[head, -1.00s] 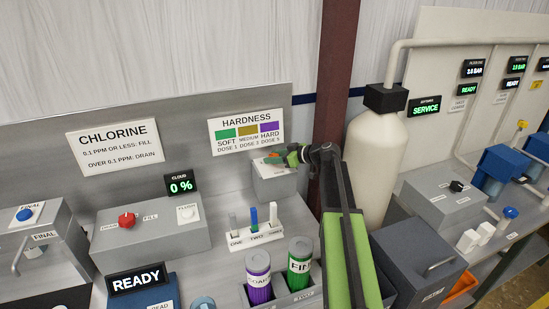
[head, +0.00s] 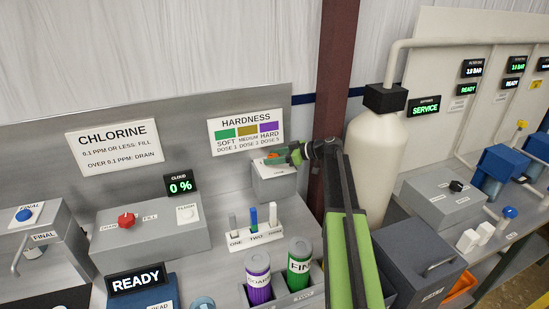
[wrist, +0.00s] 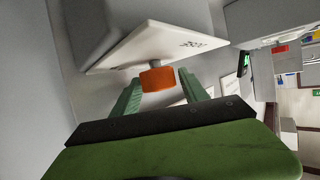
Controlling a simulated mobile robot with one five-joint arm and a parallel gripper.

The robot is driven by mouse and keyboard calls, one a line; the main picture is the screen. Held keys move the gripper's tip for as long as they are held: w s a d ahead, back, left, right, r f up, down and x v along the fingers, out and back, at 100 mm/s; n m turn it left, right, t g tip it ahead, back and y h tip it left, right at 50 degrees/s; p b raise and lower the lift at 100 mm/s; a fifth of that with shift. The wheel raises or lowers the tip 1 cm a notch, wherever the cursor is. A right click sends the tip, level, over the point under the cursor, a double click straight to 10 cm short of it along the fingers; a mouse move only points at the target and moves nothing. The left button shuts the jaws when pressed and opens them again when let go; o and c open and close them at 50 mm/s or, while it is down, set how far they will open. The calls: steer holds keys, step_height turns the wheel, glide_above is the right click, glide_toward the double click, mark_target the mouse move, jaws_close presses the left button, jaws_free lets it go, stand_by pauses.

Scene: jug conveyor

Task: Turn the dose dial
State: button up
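The orange dose dial (wrist: 158,79) stands on a short stem from a white plate (wrist: 150,45) lettered DOSE in the wrist view. My gripper (wrist: 161,82) has its two green fingers apart, one on each side of the dial. A narrow gap seems to show at the right finger, while the left finger looks very close to the dial. In the head view my gripper (head: 284,156) points left over the grey dose box (head: 274,185), below the HARDNESS sign (head: 246,133). The fingers partly hide the dial there, and its pointer mark is not readable.
A white tank (head: 372,165) and a brown post (head: 336,70) stand close to my arm. A rack (head: 254,243) of strips is in front of the dose box, with purple (head: 258,280) and green (head: 299,264) canisters nearer. The CHLORINE panel is left.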

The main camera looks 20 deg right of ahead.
steer(key=shift+o, duration=1)
steer(key=p+v, duration=0.6)
steer(key=v, duration=1.1)
steer(key=shift+d+r+p, duration=0.15)
steer(key=shift+d+p, duration=0.1)
steer(key=shift+p, duration=0.05)
steer(key=shift+s, duration=0.1)
